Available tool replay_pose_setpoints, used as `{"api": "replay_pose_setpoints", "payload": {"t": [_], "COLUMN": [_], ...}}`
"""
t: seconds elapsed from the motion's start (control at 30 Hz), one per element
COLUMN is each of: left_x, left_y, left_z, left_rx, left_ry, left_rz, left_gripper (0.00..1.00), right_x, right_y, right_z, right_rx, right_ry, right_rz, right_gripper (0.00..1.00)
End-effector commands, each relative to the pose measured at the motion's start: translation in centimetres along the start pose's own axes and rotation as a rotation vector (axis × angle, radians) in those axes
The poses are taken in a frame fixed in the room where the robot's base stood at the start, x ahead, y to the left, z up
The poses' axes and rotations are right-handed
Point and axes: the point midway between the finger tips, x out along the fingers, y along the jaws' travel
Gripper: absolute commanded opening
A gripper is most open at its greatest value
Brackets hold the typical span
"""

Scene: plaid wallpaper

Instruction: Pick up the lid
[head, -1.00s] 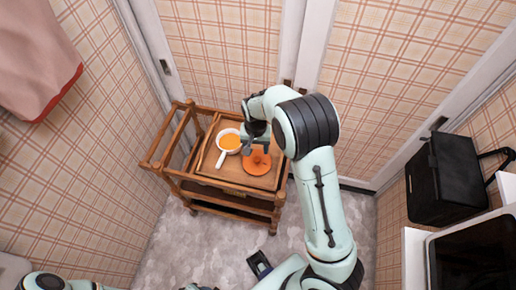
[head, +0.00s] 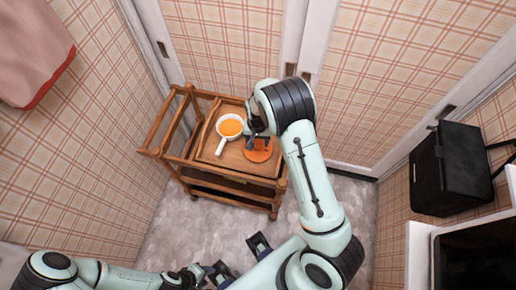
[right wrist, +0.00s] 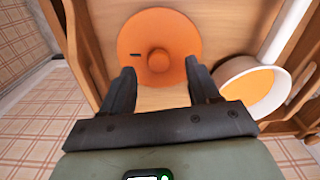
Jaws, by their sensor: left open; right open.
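The lid (head: 259,155) is an orange disc with a round knob, lying flat on the wooden cart's top beside the white pan. In the right wrist view the lid (right wrist: 158,25) is ahead of my right gripper (right wrist: 158,67), with the knob just beyond and between the open fingertips. My right gripper (head: 258,144) is open and empty over the lid in the head view and hides part of it. Whether the fingers touch the lid, I cannot tell. My left gripper (head: 222,270) is open and empty at the bottom, away from the cart, partly hidden by my right arm.
A white pan (head: 220,139) with orange contents stands left of the lid, its handle toward me; it is close to the right finger in the right wrist view. The cart (head: 182,160) has raised wooden rails at its left. A black box (head: 447,170) is at right.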

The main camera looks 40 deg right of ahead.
Motion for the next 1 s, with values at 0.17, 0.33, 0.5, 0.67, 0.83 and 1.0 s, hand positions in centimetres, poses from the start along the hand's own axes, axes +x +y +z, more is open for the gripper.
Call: {"api": "replay_pose_setpoints", "payload": {"t": [0.17, 0.33, 0.5, 0.67, 0.83, 1.0], "left_x": [0.2, 0.3, 0.2, 0.2, 0.2, 0.2], "left_y": [-0.1, -0.1, -0.1, -0.1, -0.1, -0.1], "left_z": [0.0, 0.0, 0.0, 0.0, 0.0, 0.0], "left_rx": [0.000, 0.000, 0.000, 0.000, 0.000, 0.000], "left_ry": [-0.001, -0.001, -0.001, -0.001, -0.001, -0.001], "left_rz": [0.000, 0.000, 0.000, 0.000, 0.000, 0.000], "left_gripper": [0.43, 0.43, 0.43, 0.43, 0.43, 0.43], "right_x": [2.9, 3.7, 3.6, 3.6, 3.6, 3.5], "right_y": [0.2, 0.2, 0.1, 0.1, 0.1, 0.1], "right_z": [0.1, 0.0, 0.0, 0.1, 0.1, 0.0], "right_rx": [0.001, 0.001, 0.001, 0.001, 0.001, 0.001], "right_ry": [-0.003, 0.000, 0.000, 0.000, 0.000, 0.000], "right_rz": [0.003, 0.000, 0.000, 0.000, 0.000, 0.000], "right_gripper": [0.61, 0.61, 0.61, 0.09, 0.01, 0.01]}}
